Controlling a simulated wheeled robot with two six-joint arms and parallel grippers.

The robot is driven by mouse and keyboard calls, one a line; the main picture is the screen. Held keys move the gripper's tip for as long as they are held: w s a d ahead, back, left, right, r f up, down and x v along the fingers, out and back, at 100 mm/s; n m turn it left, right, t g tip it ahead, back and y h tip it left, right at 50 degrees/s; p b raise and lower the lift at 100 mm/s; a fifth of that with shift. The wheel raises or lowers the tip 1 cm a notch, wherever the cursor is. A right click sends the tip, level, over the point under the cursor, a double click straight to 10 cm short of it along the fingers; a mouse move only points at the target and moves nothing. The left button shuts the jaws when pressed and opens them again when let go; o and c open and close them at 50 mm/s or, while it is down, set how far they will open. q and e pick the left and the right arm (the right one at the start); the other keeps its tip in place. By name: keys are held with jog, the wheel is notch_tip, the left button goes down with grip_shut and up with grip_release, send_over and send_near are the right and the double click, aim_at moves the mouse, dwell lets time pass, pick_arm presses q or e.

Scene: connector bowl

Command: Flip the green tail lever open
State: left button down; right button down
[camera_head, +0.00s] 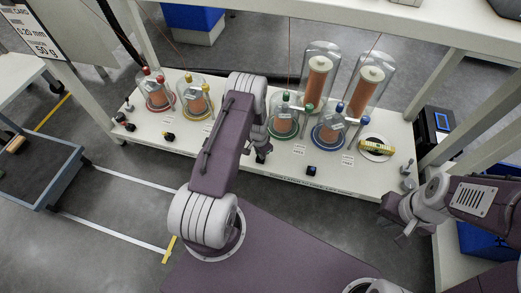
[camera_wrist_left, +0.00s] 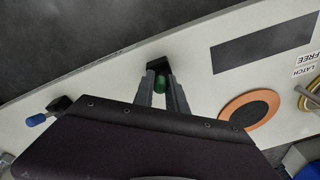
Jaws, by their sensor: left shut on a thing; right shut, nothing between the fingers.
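The green tail lever (camera_wrist_left: 161,84) shows in the left wrist view, below a small black block (camera_wrist_left: 157,64) on the pale bench top. My left gripper (camera_wrist_left: 161,92) has its two grey fingers closed on either side of the green lever, shut on it. The lever's angle is hard to tell between the fingers. In the head view my left gripper (camera_head: 262,154) is at the bench's front middle, and the lever is hidden there. My right gripper (camera_head: 396,222) is shut and empty, off the bench's front right corner.
A black block with a blue lever (camera_wrist_left: 36,120) lies to the left in the wrist view. Glass-domed spools stand along the bench (camera_head: 345,183), including one with a green base (camera_head: 283,122) and one with a blue base (camera_head: 329,130). A round white dish (camera_head: 377,157) sits at the right.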

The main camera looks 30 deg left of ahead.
pick_arm(q)
jog(key=shift+s+f+t, duration=0.15)
jog(key=shift+s+t, duration=0.35)
jog(key=shift+t, duration=0.2)
jog(key=shift+s+d+t+y, duration=0.15)
jog(key=shift+t+y, duration=0.15)
jog(key=shift+t, duration=0.1)
jog(key=shift+s+f+t+p, duration=0.1)
jog(key=shift+t+p, duration=0.3)
jog(key=shift+t, duration=0.2)
pick_arm(e)
jog(key=shift+r, duration=0.85)
pick_arm(q)
jog(key=c, duration=1.3)
grip_release()
jog(key=shift+c, duration=0.2)
